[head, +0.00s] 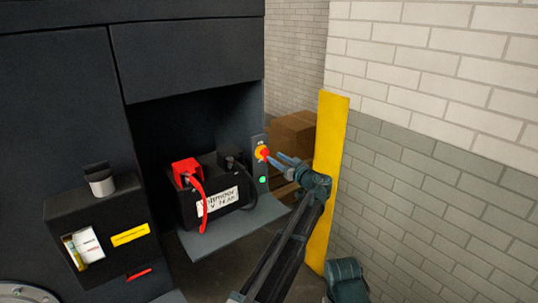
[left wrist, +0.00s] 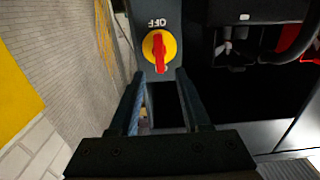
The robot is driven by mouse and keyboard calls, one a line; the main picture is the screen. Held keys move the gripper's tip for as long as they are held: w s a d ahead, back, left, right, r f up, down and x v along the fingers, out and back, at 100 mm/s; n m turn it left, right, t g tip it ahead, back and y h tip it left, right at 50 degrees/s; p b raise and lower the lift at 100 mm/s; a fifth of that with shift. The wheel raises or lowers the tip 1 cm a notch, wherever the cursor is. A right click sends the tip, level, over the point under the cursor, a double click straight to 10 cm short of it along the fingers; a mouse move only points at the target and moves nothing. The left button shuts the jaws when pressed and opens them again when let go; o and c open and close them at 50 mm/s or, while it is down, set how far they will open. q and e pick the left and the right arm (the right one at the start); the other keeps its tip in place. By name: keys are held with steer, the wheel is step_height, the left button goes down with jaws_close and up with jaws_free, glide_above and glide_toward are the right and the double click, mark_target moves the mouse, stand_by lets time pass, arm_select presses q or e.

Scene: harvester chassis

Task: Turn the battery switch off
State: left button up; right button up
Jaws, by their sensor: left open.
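The battery switch is a yellow disc with a red handle (head: 263,153) on a grey plate right of the battery. It also shows in the left wrist view (left wrist: 159,51), with the handle lying along the picture's height. The word OFF is on the plate above the disc there, upside down. My left gripper (head: 281,158) is open in front of the switch. In the left wrist view its two fingertips (left wrist: 160,76) stand apart, just short of the handle's lower end, with nothing held between them. My right gripper is not in view.
A black battery (head: 214,200) with a red terminal cover (head: 186,170) and red cable sits on a grey shelf (head: 230,232). A green light (head: 263,180) is below the switch. A yellow post (head: 327,180) and a brick wall (head: 440,170) stand to the right.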

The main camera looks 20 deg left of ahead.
mark_target(268, 153)
arm_select(q)
steer(key=shift+x, duration=2.65)
jaws_close()
